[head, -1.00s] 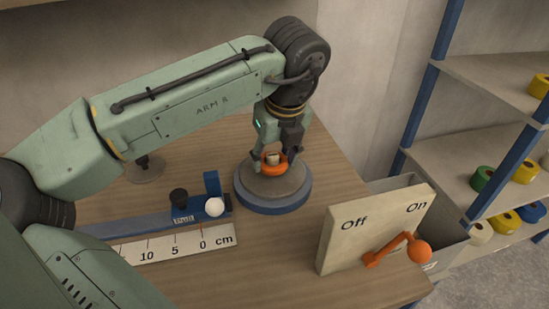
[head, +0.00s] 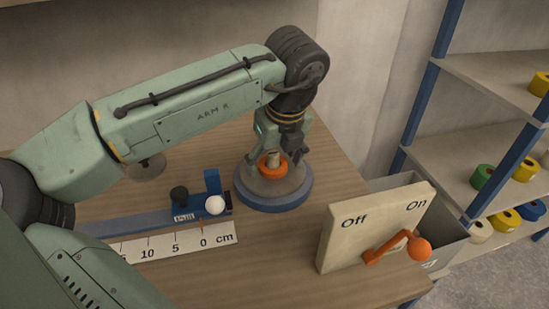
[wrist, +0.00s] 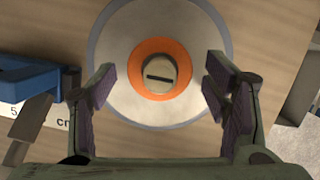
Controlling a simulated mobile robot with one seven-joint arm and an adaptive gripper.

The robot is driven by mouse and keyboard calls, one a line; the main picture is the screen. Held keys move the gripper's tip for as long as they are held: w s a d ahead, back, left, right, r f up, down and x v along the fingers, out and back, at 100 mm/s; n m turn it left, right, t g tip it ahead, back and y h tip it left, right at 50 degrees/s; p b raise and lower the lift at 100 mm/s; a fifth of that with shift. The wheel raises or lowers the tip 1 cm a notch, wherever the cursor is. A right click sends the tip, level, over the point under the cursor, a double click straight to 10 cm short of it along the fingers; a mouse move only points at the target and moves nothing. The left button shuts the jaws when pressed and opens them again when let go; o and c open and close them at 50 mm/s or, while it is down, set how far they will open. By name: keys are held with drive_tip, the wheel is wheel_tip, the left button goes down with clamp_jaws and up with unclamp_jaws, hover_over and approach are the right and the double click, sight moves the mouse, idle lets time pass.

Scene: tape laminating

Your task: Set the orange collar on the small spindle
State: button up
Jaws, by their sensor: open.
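The orange collar (head: 273,169) sits around the small spindle (head: 275,160) on the round grey turntable with a blue rim (head: 273,205). In the wrist view the collar (wrist: 135,68) forms a ring around the spindle's slotted top (wrist: 161,70). My gripper (head: 278,148) is open just above and behind the collar in the head view. In the wrist view its two fingers (wrist: 162,80) stand wide apart on either side of the collar, touching nothing that I can see.
A switch box (head: 345,240) marked Off and On, with an orange lever (head: 392,248), stands at the right table edge. A blue slide (head: 130,224) with a white knob (head: 215,205) and a centimetre scale (head: 180,241) lies left. Shelves (head: 490,80) hold coloured rolls.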

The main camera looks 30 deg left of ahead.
drive_tip(key=b+v, duration=0.1)
drive_tip(key=v, duration=1.1)
drive_tip(key=shift+r, duration=0.2)
